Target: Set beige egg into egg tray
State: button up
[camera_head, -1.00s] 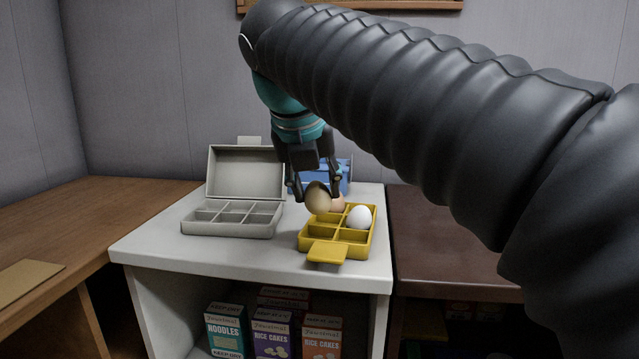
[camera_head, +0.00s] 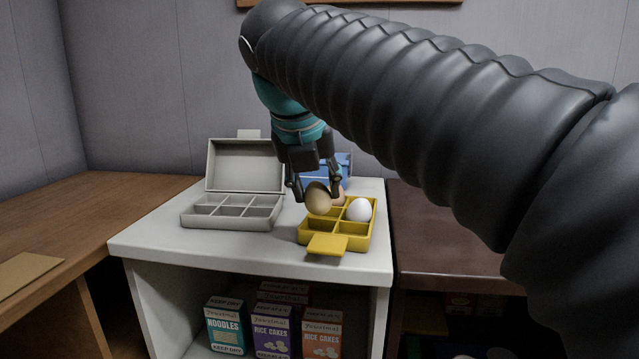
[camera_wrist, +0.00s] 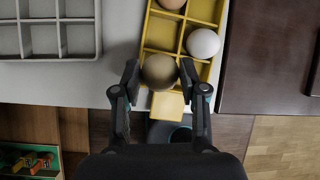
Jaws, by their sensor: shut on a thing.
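My gripper (camera_head: 317,194) is shut on the beige egg (camera_head: 318,201), one finger on each side. The wrist view shows the gripper (camera_wrist: 160,75) and the egg (camera_wrist: 160,71) between its fingertips. The egg is over the near-left part of the yellow egg tray (camera_head: 327,244); whether it touches the tray I cannot tell. In the wrist view the tray (camera_wrist: 183,20) has its tab towards me, below the held egg. A white egg (camera_head: 359,210) sits in a right compartment. A pinkish-brown egg (camera_wrist: 172,3) sits farther back, partly hidden behind the held egg in the head view.
An open grey box (camera_head: 232,222) with empty compartments stands left of the tray on the white cabinet top (camera_head: 180,252). A blue object (camera_head: 343,163) is behind my gripper. Wooden counter (camera_head: 90,205) lies left, dark brown counter (camera_head: 430,235) right. Food boxes stand on the shelf below.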

aim_at(313, 198)
jog(key=shift+f+b, duration=1.05)
jog(key=shift+f, duration=0.8)
dwell(1.0)
jog(key=o, duration=0.7)
jog(key=shift+r, duration=0.1)
